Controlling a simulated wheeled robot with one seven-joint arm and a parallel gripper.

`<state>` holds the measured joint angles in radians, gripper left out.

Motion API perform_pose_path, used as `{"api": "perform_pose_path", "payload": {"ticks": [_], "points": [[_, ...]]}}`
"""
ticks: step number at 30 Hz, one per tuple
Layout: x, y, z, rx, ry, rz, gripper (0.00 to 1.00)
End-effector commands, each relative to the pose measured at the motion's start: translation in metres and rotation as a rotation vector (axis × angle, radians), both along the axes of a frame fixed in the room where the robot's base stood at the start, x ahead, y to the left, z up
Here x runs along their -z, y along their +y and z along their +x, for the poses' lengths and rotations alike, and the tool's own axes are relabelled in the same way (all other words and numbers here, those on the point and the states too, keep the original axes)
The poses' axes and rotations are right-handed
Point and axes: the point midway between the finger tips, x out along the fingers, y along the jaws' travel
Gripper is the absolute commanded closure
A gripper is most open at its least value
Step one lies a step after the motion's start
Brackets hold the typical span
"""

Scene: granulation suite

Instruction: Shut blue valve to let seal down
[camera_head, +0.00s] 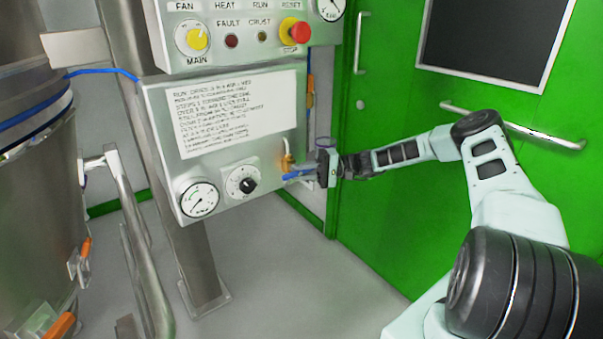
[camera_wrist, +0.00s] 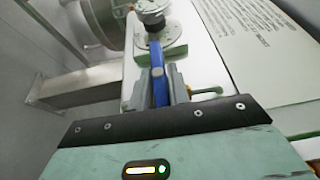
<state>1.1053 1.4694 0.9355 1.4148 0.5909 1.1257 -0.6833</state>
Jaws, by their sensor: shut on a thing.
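The blue valve lever (camera_head: 299,173) is on the right edge of the lower grey control box. It lies roughly horizontal in the head view, beside a brass-coloured fitting (camera_head: 287,161). My gripper (camera_head: 324,168) reaches it from the right. In the wrist view the blue lever (camera_wrist: 158,88) runs between the two fingers of my gripper (camera_wrist: 160,84), which is shut on it. The far end of the lever and its pivot are partly hidden there.
The lower box (camera_head: 240,152) carries an instruction sheet (camera_head: 230,112), a black knob (camera_head: 247,185) and a gauge (camera_head: 199,200). A red stop button (camera_head: 295,31) is above. A steel vessel (camera_head: 30,190) and rail (camera_head: 140,250) stand left. A green door (camera_head: 400,220) is behind my arm.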

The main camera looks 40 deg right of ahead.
Motion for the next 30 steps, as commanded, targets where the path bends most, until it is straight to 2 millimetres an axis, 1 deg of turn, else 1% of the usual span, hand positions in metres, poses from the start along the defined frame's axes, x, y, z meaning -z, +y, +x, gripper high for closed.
{"api": "perform_pose_path", "payload": {"ticks": [8, 9, 10, 11, 19, 23, 26, 30], "points": [[0.001, 0.001, -0.001, -0.003, 0.001, -0.001, 1.0], [0.001, 0.001, -0.001, -0.003, 0.001, -0.001, 0.74], [0.001, 0.001, -0.001, -0.002, 0.001, -0.001, 0.65], [0.001, 0.001, -0.001, -0.002, 0.001, -0.001, 0.62], [0.001, 0.0, 0.0, -0.001, 0.0, -0.001, 0.62], [0.001, -0.008, -0.003, 0.0, 0.0, -0.001, 0.62], [0.001, -0.023, -0.008, 0.002, 0.0, -0.002, 0.62], [0.001, -0.053, -0.019, 0.003, 0.0, -0.003, 0.62]]}}
